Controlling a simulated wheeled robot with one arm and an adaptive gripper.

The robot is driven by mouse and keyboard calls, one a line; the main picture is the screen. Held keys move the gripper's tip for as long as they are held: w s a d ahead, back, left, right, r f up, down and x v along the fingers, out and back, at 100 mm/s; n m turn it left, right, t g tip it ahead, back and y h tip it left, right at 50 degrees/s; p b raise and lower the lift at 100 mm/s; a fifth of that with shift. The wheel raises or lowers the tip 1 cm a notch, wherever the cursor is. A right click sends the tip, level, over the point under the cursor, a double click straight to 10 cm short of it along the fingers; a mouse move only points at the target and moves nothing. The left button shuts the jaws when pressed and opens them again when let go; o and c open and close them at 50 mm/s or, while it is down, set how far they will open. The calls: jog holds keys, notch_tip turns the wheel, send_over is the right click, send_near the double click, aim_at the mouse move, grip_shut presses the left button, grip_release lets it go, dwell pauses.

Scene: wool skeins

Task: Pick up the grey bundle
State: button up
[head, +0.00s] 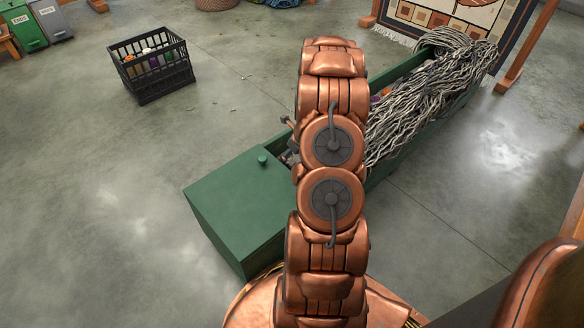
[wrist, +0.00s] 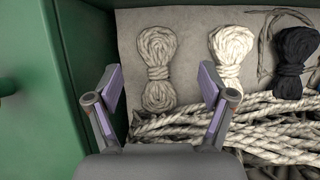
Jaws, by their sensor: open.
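The grey bundle (wrist: 157,68) is a twisted skein tied at its middle, lying on a pale lining inside the green chest (head: 232,205). In the wrist view my gripper (wrist: 160,82) is open and empty, with one finger on each side of the bundle's lower end in the picture. Whether the fingers are level with the bundle or above it I cannot tell. A white bundle (wrist: 232,52) lies to its right, close to the right finger. A black bundle (wrist: 294,62) lies further right. In the head view my arm hides the grey bundle and most of my gripper.
Loose grey-white yarn strands (wrist: 220,125) lie just below the bundles, and a heap of yarn (head: 430,90) spills over the chest's far end. The chest's green wall (wrist: 85,50) stands close to the left finger. A black crate (head: 152,65) stands on open floor.

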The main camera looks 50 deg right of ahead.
aim_at(289, 160)
jog(key=b+x, duration=0.2)
jog(key=x, duration=0.2)
jog(key=shift+w+a+f, duration=0.1)
jog(key=shift+a+f, duration=0.05)
jog(key=shift+f, duration=0.05)
jog(key=c, duration=1)
